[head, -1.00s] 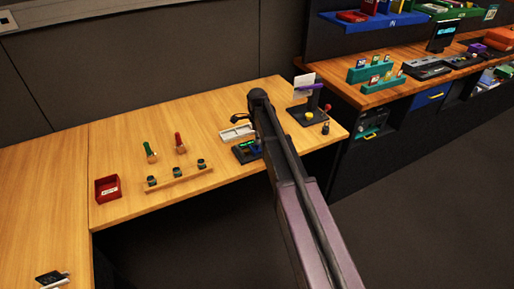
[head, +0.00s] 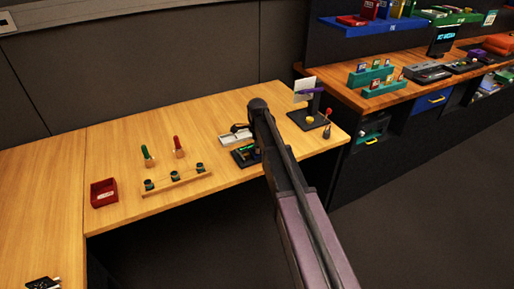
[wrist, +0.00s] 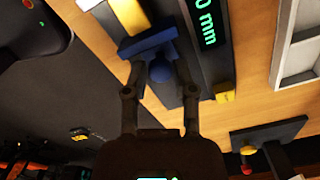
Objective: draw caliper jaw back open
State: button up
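The caliper (head: 244,157) is a dark device with a green display near the front edge of the light wood desk. In the wrist view its dark body (wrist: 215,50) fills the upper middle, its green digits partly cut off, ending in "0 mm". A blue jaw (wrist: 148,42) with a rounded blue knob (wrist: 160,74) stands beside the body. My gripper (wrist: 160,70) has its two fingers on either side of the knob, seemingly touching it. In the head view my arm hides the gripper and part of the caliper.
A pale tray (head: 232,138) lies behind the caliper. A dark stand (head: 307,120) with a yellow button and a red-topped lever (head: 328,114) is to the right. A wooden rack (head: 176,180) and a red box (head: 103,193) are left.

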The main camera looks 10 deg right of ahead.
grip_shut()
jog(key=shift+w+d, duration=0.2)
jog(key=shift+d, duration=0.45)
jog(key=shift+o, duration=1.9)
grip_release()
jog(key=shift+d, duration=0.1)
jog(key=shift+a, duration=0.2)
